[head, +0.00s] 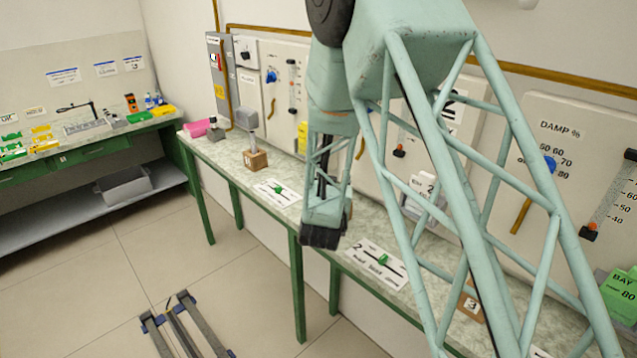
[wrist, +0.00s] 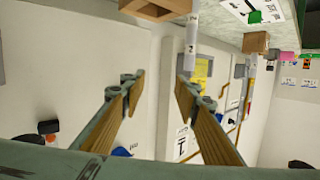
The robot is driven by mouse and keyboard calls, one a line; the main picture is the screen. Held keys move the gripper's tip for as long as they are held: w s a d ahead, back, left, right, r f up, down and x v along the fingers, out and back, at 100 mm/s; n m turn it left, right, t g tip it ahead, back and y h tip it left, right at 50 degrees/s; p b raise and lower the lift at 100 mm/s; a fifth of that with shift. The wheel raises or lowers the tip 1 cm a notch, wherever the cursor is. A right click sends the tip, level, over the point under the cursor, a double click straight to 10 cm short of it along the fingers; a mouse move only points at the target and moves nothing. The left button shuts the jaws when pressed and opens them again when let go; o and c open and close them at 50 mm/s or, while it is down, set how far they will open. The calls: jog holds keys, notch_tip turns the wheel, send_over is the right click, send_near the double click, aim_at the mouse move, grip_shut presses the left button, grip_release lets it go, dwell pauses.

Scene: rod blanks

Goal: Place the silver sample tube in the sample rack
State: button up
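My gripper (wrist: 158,82) shows in the wrist view with its two fingers wide apart and nothing between them. A second pale tube (wrist: 250,80) stands in another wooden block (wrist: 256,42) farther right. I cannot tell which one is the silver sample tube. In the head view my arm hides the fingers and part of the bench. I cannot make out the sample rack for certain.
The bench (head: 217,153) runs along a wall of panels with knobs and sliders. A wooden block (head: 255,160) sits on it at the left, another block (head: 471,304) at the right. A green bay box (head: 619,297) is far right. A second bench with coloured items stands left.

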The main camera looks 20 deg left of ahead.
jog(key=s+a+f+n+t, duration=0.1)
jog(key=s+a+f+t, duration=0.1)
jog(key=a+f, duration=0.4)
jog(key=shift+s, duration=0.7)
jog(key=shift+a, duration=0.1)
jog(key=shift+w, duration=0.15)
jog(key=x, duration=0.8)
jog(key=shift+w+a+r, duration=0.15)
jog(key=shift+w, duration=0.05)
jog(key=x, duration=0.5)
jog(key=shift+r, duration=0.15)
jog(key=shift+c, duration=0.2)
dwell(0.4)
